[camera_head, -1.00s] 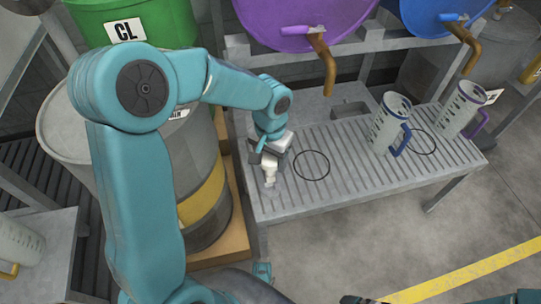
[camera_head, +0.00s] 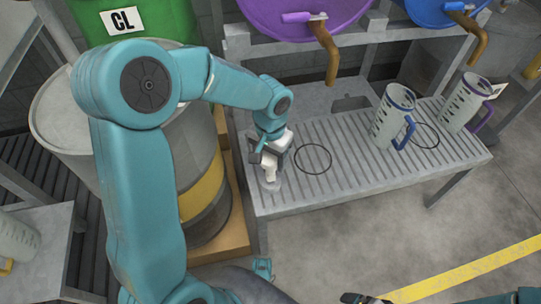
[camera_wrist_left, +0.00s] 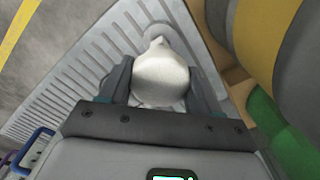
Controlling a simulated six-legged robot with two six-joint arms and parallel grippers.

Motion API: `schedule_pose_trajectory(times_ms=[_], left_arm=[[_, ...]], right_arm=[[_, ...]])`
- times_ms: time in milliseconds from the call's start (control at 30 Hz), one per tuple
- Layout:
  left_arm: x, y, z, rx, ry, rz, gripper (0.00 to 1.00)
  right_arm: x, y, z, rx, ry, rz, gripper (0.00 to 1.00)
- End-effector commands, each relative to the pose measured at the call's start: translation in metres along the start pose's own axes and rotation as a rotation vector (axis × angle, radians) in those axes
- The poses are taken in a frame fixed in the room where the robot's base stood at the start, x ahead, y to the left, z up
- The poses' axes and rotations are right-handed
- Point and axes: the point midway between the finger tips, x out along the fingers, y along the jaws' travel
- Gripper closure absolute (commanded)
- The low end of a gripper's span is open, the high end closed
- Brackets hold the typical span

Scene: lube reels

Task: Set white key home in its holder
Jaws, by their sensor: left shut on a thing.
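My left gripper (camera_head: 268,161) is over the near left corner of the slatted grey bench. It is shut on the white key (camera_head: 269,172), a pale rounded piece with a narrower lower end. In the left wrist view the white key (camera_wrist_left: 162,74) sits between the two dark fingers (camera_wrist_left: 160,86). A round grey disc (camera_head: 273,187), which looks like the holder, shows at the key's lower end. The key and fingers partly hide it, so I cannot tell whether the key is seated. My right gripper (camera_head: 366,299) shows only in part at the bottom edge.
A black ring mark (camera_head: 313,158) lies on the bench beside the gripper. Measuring jugs with a blue handle (camera_head: 391,118) and a purple handle (camera_head: 462,105) stand to the right. Brown spouts (camera_head: 331,62) hang from drums behind. A grey drum (camera_head: 190,150) stands left.

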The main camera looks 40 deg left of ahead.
Motion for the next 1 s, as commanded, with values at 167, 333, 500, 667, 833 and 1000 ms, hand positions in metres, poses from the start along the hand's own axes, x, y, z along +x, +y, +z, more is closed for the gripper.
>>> schedule_pose_trajectory(times_ms=[167, 333, 500, 667, 833, 1000], left_arm=[[0.004, 0.000, 0.000, 0.000, 0.000, 0.000, 0.70], [0.008, 0.000, 0.000, 0.000, 0.000, 0.000, 0.70], [0.012, 0.000, 0.000, 0.000, 0.000, 0.000, 0.70], [0.016, 0.000, 0.000, 0.000, 0.000, 0.000, 0.70], [0.021, 0.000, 0.000, 0.000, 0.000, 0.000, 0.70], [0.025, 0.000, 0.000, 0.000, 0.000, 0.000, 0.70]], right_arm=[[0.003, 0.001, 0.000, 0.000, 0.000, 0.000, 0.00], [0.006, 0.002, 0.000, 0.000, 0.000, 0.000, 0.00], [0.009, 0.003, 0.000, 0.000, 0.000, 0.000, 0.00], [0.012, 0.004, 0.000, 0.000, 0.000, 0.000, 0.00], [0.016, 0.006, 0.000, 0.000, 0.000, 0.000, 0.00], [0.019, 0.007, 0.000, 0.000, 0.000, 0.000, 0.00]])
